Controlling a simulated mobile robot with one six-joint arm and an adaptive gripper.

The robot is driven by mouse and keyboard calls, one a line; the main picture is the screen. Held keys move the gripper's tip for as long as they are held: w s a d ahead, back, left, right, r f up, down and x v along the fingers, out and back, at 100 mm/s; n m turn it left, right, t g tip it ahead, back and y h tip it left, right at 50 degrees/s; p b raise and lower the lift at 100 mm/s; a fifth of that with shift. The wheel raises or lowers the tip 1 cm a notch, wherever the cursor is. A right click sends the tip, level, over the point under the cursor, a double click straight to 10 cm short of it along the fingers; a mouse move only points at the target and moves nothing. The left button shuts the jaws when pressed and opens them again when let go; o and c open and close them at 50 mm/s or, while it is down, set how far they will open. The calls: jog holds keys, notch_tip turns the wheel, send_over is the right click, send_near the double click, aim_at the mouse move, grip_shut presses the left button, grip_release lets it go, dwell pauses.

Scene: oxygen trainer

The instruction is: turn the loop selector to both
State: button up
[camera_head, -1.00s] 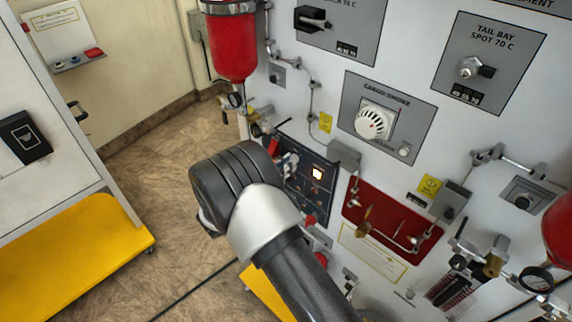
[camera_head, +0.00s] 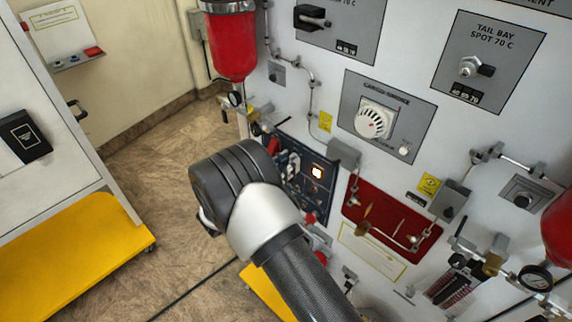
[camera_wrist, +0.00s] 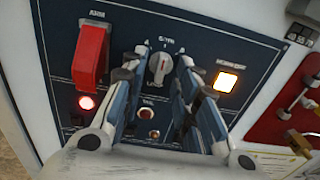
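The loop selector (camera_wrist: 160,68) is a grey round knob with a light pointer bar on a dark blue panel (camera_wrist: 215,50), near the top middle of the wrist view. Its bar stands roughly upright, slightly tilted; the small lettering around it is hard to read. My gripper (camera_wrist: 162,77) is open, with one finger on each side of the knob. Gaps show between the fingers and the knob, so I see no grip; exact depth is unclear. In the head view the panel (camera_head: 318,195) shows beyond my wrist, which hides much of the gripper and the selector.
A red guarded switch (camera_wrist: 90,55) is left of the fingers, with a lit red lamp (camera_wrist: 86,102) below it. A lit amber lamp (camera_wrist: 226,81) is to the right. A small toggle (camera_wrist: 147,113) lies between the fingers. A red plate (camera_head: 400,220) adjoins the panel.

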jog(key=v, duration=1.2)
jog(key=shift+r, duration=0.1)
